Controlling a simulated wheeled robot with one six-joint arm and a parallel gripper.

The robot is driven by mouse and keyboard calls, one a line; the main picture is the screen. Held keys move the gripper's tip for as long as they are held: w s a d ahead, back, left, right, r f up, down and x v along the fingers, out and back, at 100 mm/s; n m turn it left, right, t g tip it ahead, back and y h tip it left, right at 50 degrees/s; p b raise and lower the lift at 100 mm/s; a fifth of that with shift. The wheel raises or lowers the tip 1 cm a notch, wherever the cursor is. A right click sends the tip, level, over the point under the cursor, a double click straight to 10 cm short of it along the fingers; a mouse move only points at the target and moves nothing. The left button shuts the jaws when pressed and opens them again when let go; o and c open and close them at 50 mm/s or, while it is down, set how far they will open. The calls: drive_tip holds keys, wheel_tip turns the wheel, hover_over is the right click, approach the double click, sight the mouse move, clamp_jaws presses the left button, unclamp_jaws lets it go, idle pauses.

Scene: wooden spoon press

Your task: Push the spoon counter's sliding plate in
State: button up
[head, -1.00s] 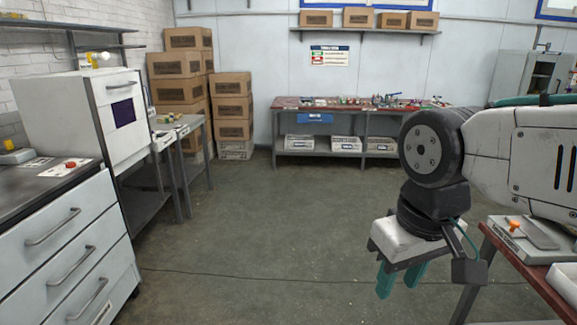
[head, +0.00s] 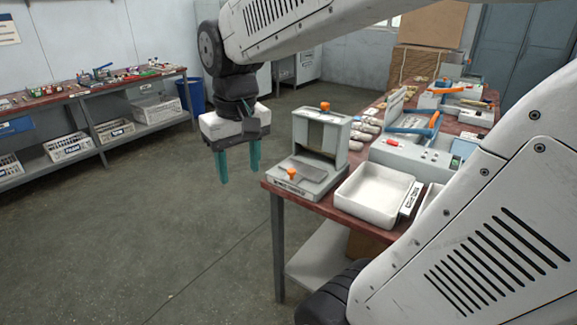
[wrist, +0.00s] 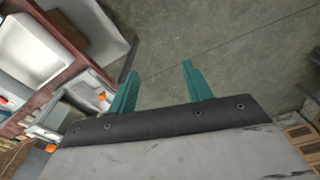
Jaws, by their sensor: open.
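The spoon counter looks to be the grey press-like device (head: 322,140) at the near left corner of the red bench in the head view. It has an upright frame with an orange knob on top. Its flat metal plate (head: 308,171) with an orange knob (head: 292,173) sticks out at the front, toward the bench's left edge. My gripper (head: 238,178) hangs fingers down to the left of it, over the floor beside the bench, apart from it. Its teal fingers are spread and empty, also in the wrist view (wrist: 160,72).
A white tray (head: 372,190) stands right beside the device on the red bench (head: 272,184). More devices with blue and orange handles (head: 410,126) stand behind. Open floor (head: 170,220) lies left of the bench. Another workbench (head: 150,82) runs along the far wall.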

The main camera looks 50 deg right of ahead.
drive_tip(key=w+d+f+m, duration=0.3)
drive_tip(key=w+d, duration=0.7)
drive_tip(key=d, duration=0.3)
drive_tip(key=m+g, duration=0.1)
drive_tip(key=m, duration=0.2)
hover_over(291, 170)
wheel_tip(291, 170, down, 11)
drive_tip(key=shift+a+f, duration=0.1)
drive_tip(key=f, duration=0.8)
drive_tip(key=shift+d, duration=0.25)
